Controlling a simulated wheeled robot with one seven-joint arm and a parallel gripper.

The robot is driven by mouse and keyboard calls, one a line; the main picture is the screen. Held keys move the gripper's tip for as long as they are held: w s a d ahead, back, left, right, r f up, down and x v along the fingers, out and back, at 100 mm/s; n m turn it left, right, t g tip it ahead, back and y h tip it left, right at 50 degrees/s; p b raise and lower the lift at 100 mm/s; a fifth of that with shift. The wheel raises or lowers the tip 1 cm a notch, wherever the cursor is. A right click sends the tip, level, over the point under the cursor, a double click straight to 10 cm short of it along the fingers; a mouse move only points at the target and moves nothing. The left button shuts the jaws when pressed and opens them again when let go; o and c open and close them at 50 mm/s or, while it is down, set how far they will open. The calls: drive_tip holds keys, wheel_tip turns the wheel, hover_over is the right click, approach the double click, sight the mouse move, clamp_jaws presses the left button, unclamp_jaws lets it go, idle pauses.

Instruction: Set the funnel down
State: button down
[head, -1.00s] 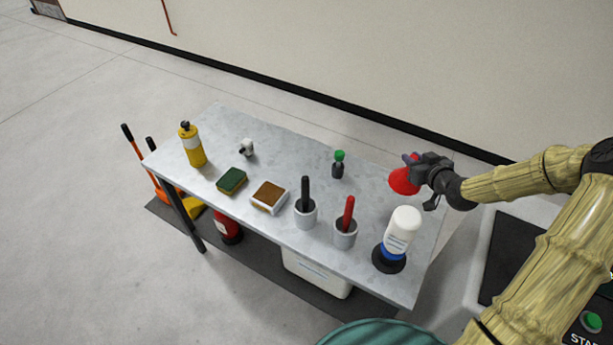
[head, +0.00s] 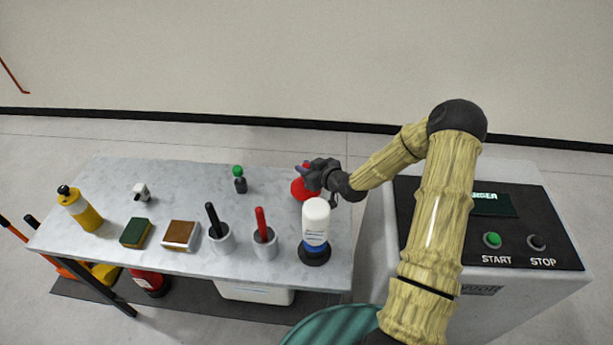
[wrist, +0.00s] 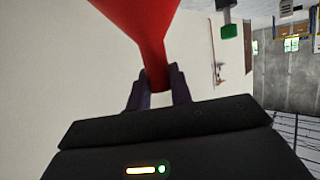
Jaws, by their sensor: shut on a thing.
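The red funnel (head: 301,190) is at the right back part of the grey table (head: 190,188), behind the white bottle. My gripper (head: 310,170) is shut on the funnel's narrow stem. The wrist view shows the fingers (wrist: 157,88) on both sides of the stem, with the red cone (wrist: 140,18) widening away from them. In the head view the wide mouth faces down towards the tabletop. I cannot tell whether its rim touches the table. My gripper hides part of the funnel.
A white bottle (head: 316,222) stands upside down in a black base close in front. A green-topped item (head: 239,180) stands farther back. A machine (head: 490,255) with START and STOP buttons is at right.

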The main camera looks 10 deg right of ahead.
drive_tip(key=shift+f, duration=1.95)
drive_tip(key=shift+f, duration=0.15)
drive_tip(key=c, duration=1.3)
unclamp_jaws()
drive_tip(key=shift+o, duration=0.2)
drive_tip(key=shift+s+d, duration=0.1)
drive_tip(key=v, duration=1.2)
drive_tip(key=shift+r+b, duration=0.25)
drive_tip(key=shift+b, duration=0.2)
